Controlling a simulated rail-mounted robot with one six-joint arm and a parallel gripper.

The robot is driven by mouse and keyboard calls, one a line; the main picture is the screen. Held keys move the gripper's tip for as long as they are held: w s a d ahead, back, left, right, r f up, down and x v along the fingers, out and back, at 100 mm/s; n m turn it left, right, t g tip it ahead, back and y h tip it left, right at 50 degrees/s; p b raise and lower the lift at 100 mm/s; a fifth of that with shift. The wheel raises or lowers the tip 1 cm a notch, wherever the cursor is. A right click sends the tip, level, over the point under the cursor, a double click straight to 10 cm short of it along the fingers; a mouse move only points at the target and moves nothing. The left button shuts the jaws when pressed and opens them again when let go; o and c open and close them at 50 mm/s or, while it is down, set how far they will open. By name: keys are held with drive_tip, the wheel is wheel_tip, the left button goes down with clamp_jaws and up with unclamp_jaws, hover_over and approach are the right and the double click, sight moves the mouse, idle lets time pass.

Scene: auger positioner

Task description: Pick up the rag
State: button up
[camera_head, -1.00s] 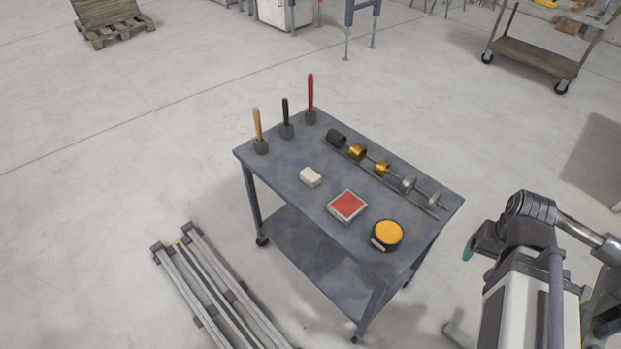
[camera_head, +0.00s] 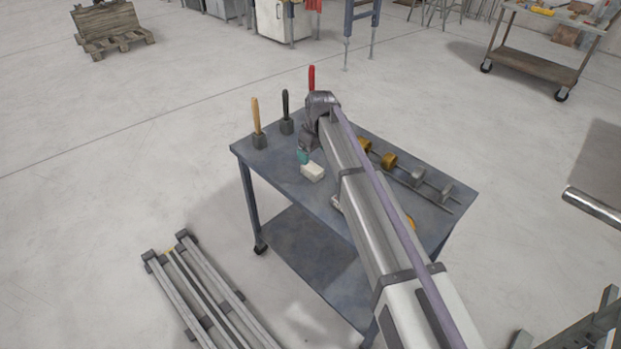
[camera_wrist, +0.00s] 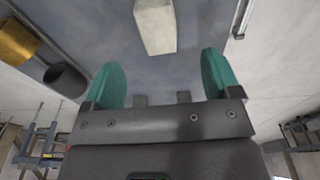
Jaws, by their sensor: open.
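The rag (camera_head: 312,172) looks like a small folded off-white block lying on the blue-grey cart top (camera_head: 278,172), left of its middle. My gripper (camera_head: 303,156) is over the cart, just behind and above the rag in the head view; only a teal fingertip shows there. In the wrist view my gripper (camera_wrist: 162,75) is open, with two teal fingers apart and nothing between them. The rag (camera_wrist: 155,26) shows ahead of the fingertips, roughly centred between them and cut off by the top edge.
Three upright handled tools, tan (camera_head: 256,122), black (camera_head: 286,112) and red (camera_head: 311,78), stand along the cart's far left. A rod with collars (camera_head: 416,174) lies along the far right side. My arm hides the red-topped box and most of the yellow round item (camera_head: 410,222).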

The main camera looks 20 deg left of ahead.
sight(312, 168)
drive_tip(key=f+b, duration=0.4)
drive_tip(key=f, duration=0.1)
drive_tip(key=f+b, duration=0.2)
drive_tip(key=f, duration=0.1)
drive_tip(key=shift+w+a+f+b, duration=0.15)
drive_tip(key=shift+w+a+b, duration=0.15)
drive_tip(key=shift+w+a, duration=0.1)
drive_tip(key=shift+r, duration=0.25)
drive_tip(key=c, duration=1)
drive_tip(key=shift+r+p, duration=0.1)
drive_tip(key=shift+p, duration=0.25)
wheel_tip(312, 168, up, 10)
drive_tip(key=p, duration=0.9)
drive_tip(key=shift+p, duration=0.4)
